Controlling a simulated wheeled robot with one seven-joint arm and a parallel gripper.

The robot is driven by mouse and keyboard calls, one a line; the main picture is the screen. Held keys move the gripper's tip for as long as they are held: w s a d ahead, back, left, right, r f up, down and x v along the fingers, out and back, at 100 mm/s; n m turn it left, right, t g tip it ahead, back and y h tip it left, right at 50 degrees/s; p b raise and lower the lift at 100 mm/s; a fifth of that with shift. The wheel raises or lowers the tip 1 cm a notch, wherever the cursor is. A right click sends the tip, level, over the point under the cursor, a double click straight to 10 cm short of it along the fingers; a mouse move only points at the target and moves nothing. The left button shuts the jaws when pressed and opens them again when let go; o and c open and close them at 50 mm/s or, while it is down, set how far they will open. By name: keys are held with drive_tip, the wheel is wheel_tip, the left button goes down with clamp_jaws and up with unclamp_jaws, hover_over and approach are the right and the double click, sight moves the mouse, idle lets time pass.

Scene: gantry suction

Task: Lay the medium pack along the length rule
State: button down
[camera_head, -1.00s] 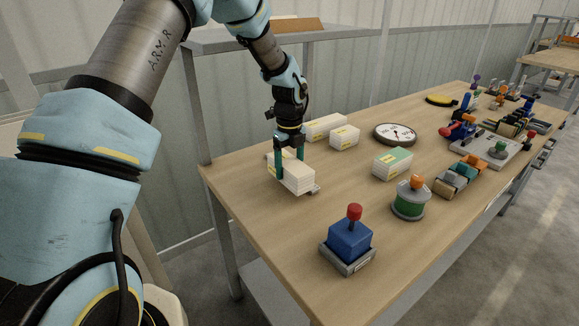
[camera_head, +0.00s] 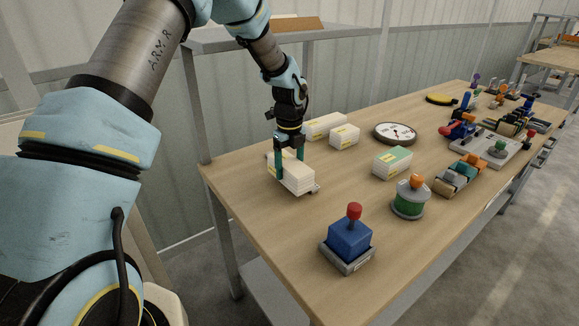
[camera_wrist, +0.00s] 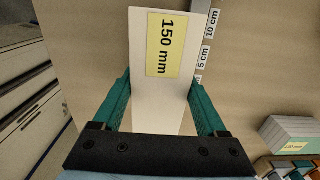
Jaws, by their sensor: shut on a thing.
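My gripper (camera_head: 289,165) is shut on a white pack (camera_head: 296,178), with one teal finger on each long side. In the wrist view the pack (camera_wrist: 160,100) has a yellow label reading 150 mm and lies between the fingers (camera_wrist: 160,82). The length rule (camera_wrist: 204,55), with 5 cm and 10 cm marks, runs close beside the pack's right side there, at a slight angle to it. In the head view the pack is low over the near left of the table, its underside hiding most of the rule (camera_head: 314,190). I cannot tell whether it rests down.
Two white packs (camera_head: 326,125) (camera_head: 344,137) stand behind my gripper. A green-topped pack (camera_head: 393,163), a green spool (camera_head: 409,199), a blue block with a red knob (camera_head: 350,240) and a round dial (camera_head: 395,133) stand to the right. Bare tabletop (camera_head: 250,207) lies in front.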

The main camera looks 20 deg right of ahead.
sight(290, 162)
drive_tip(key=shift+f+b, duration=0.55)
drive_tip(key=shift+f, duration=0.75)
unclamp_jaws()
wheel_tip(290, 162, up, 8)
drive_tip(key=shift+f+b, duration=0.25)
drive_tip(key=shift+b, duration=0.75)
